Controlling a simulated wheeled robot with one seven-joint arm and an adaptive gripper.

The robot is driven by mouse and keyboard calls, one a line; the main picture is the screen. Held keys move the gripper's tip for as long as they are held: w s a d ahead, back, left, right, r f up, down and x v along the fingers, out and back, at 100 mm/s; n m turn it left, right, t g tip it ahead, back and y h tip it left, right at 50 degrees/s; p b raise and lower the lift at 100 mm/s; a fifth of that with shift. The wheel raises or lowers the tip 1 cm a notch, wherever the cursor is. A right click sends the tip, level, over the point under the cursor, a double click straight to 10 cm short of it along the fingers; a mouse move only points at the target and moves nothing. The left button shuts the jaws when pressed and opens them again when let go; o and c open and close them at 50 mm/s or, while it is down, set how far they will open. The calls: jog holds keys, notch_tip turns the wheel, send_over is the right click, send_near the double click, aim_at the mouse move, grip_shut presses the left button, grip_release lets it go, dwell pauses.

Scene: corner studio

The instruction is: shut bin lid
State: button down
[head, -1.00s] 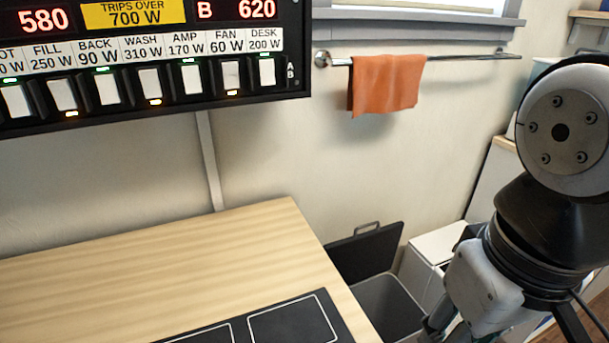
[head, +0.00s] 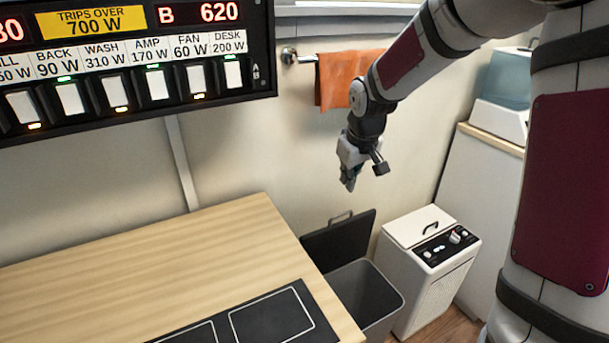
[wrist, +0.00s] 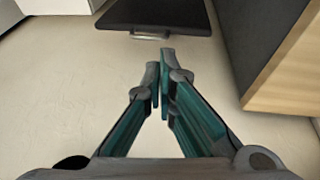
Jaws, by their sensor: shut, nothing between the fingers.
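The grey bin (head: 378,290) stands on the floor between the wooden counter and a white appliance. Its dark lid (head: 340,240) is raised, leaning back towards the wall, with a small handle (head: 341,217) on its upper edge. My gripper (head: 347,186) hangs above the lid, pointing down, apart from it. In the wrist view my gripper (wrist: 160,60) is shut and empty. The lid (wrist: 155,14) shows at the top there, its handle (wrist: 150,36) just beyond the fingertips. The bin's inside bottom is hidden in the head view.
The wooden counter (head: 150,270) with a black panel lies to the left. A white appliance (head: 425,265) with knobs stands right of the bin. An orange towel (head: 335,80) hangs on a rail behind my arm. A switch panel (head: 130,60) is at upper left.

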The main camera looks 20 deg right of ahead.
jog(key=w+d+f, duration=0.1)
jog(key=w+f, duration=0.4)
jog(key=w+d+f+t+y+b, duration=0.1)
jog(key=w+f, duration=0.4)
jog(key=w+d+f+t, duration=0.1)
jog(key=w+f, duration=0.4)
jog(key=f, duration=0.1)
jog(key=shift+w+d+f+y+b, duration=0.15)
jog(key=shift+d+y+b, duration=0.1)
jog(key=shift+y+b, duration=0.15)
jog(key=s, duration=0.3)
jog(key=shift+s+d+f, duration=0.25)
jog(key=shift+s+d, duration=0.15)
